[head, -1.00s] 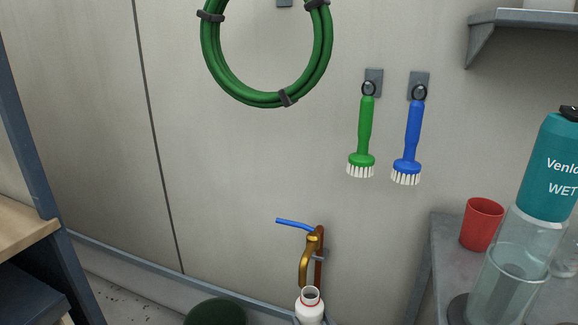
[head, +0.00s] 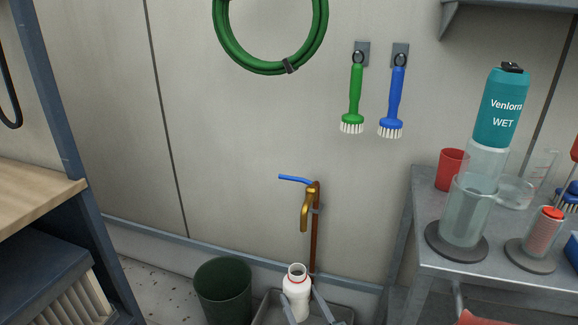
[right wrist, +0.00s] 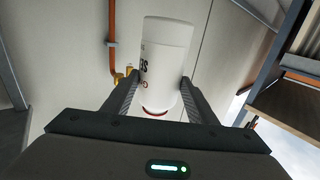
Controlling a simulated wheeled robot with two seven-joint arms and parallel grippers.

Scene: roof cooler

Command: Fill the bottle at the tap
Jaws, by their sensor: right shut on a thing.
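A white bottle (head: 296,300) with a red ring at its neck is upright, its open mouth facing up. My right gripper (head: 306,308) is shut on it; the right wrist view also shows the bottle (right wrist: 165,60) between the fingers (right wrist: 155,98). The brass tap (head: 306,208) with a blue lever (head: 295,179) is on the wall. Its spout points down, above and slightly right of the bottle mouth in the picture, with a visible gap. I cannot tell the depth between them. No water stream shows. My left gripper is not in view.
A grey basin (head: 341,313) lies below the bottle. A dark green bin (head: 223,290) stands at left. A copper pipe (head: 314,245) runs down from the tap. At right, a grey bench (head: 425,190) holds a red cup (head: 449,170) and glassware. Brushes and a hose hang above.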

